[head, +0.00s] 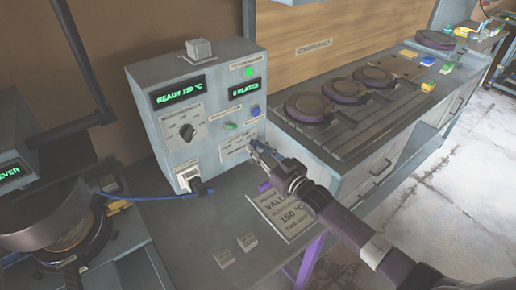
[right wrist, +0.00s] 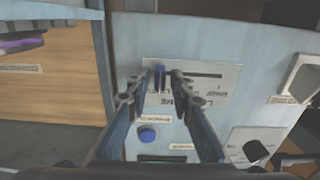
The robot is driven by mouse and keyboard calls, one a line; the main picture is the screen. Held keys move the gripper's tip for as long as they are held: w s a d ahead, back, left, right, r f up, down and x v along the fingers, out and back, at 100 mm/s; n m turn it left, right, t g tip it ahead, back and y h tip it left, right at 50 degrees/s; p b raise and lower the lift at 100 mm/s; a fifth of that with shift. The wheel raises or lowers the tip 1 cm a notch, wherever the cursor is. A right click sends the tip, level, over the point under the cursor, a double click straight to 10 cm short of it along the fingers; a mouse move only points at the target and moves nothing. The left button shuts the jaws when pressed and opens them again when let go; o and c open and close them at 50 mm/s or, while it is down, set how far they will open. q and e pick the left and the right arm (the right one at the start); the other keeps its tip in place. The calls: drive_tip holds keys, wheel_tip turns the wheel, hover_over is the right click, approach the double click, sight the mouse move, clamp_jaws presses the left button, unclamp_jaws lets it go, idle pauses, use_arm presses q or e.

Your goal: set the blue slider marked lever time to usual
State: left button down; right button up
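The blue slider (right wrist: 159,77) stands out from a white label plate (right wrist: 215,78) on the control box, at the left end of a dark slot in the right wrist view. That plate also shows in the head view (head: 232,152), where my gripper partly covers its right end. My right gripper (right wrist: 158,74) is open, with one finger on each side of the slider and small gaps visible. In the head view the right gripper (head: 258,152) reaches the box front from the right. My left gripper is out of view.
The grey control box (head: 150,97) carries a black knob (head: 187,131), a green button (head: 230,125), a blue button (head: 255,110) and displays. A printed card (head: 290,211) lies below. A press stands at left; a bench with round dark plates (head: 311,106) is at right.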

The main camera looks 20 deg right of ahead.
sight(240, 148)
clamp_jaws()
drive_tip(key=shift+s+a+p, duration=0.25)
drive_tip(key=shift+a, duration=0.45)
drive_tip(key=shift+s+a+p, duration=0.2)
drive_tip(key=shift+s+a, duration=0.1)
drive_tip(key=shift+a, duration=0.45)
drive_tip(key=shift+s+a+p, duration=0.25)
drive_tip(key=shift+a, duration=0.45)
drive_tip(key=shift+o, duration=1.6)
unclamp_jaws()
drive_tip(key=shift+d, duration=0.1)
